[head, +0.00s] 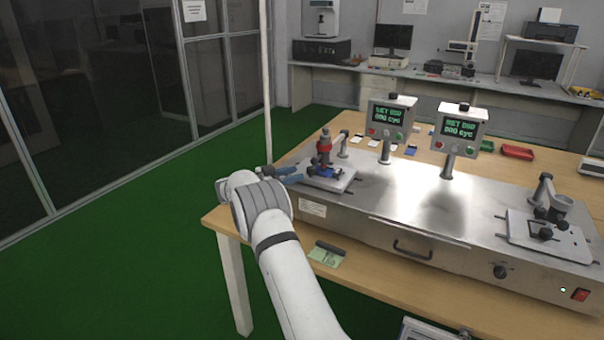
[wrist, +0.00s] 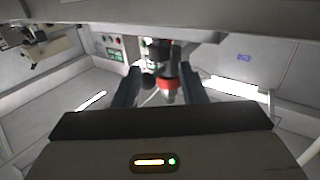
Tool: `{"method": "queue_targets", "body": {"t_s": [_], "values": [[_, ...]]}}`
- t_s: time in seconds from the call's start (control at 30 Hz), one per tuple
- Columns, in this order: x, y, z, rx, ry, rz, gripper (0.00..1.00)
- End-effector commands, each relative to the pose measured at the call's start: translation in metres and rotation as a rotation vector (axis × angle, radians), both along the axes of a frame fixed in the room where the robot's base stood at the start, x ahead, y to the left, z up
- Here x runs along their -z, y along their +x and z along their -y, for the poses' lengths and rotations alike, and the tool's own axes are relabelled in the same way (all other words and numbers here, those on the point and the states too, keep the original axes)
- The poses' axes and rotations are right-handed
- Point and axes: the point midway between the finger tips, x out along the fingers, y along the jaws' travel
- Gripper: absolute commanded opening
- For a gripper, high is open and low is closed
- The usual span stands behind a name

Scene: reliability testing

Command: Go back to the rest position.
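My arm reaches up from the bottom of the head view to the left test fixture (head: 335,183) on the metal bench unit. My gripper (head: 294,175) is just left of that fixture, its bluish fingers pointing right toward it. In the wrist view my gripper (wrist: 160,90) shows two dark fingers spread apart. A red and black fixture part (wrist: 168,88) appears between or beyond the fingertips, with gaps at the sides. The same red part (head: 324,146) stands upright on the fixture in the head view. A small blue piece lies at its foot (head: 326,171).
Two display boxes (head: 391,117) (head: 459,128) stand on the metal unit (head: 400,215). A second fixture (head: 548,232) is at the right. A green card with a dark bar (head: 327,255) lies on the wooden table's front edge. Green floor (head: 130,250) is free at left, before glass partitions.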

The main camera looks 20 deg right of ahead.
Motion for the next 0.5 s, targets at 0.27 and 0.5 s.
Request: {"method": "queue_targets", "body": {"t_s": [0.27,0.5], "values": [[0.000,-0.002,-0.024,0.000,0.000,0.000,0.38],[0.000,-0.002,-0.024,0.000,0.000,0.000,0.38]]}}
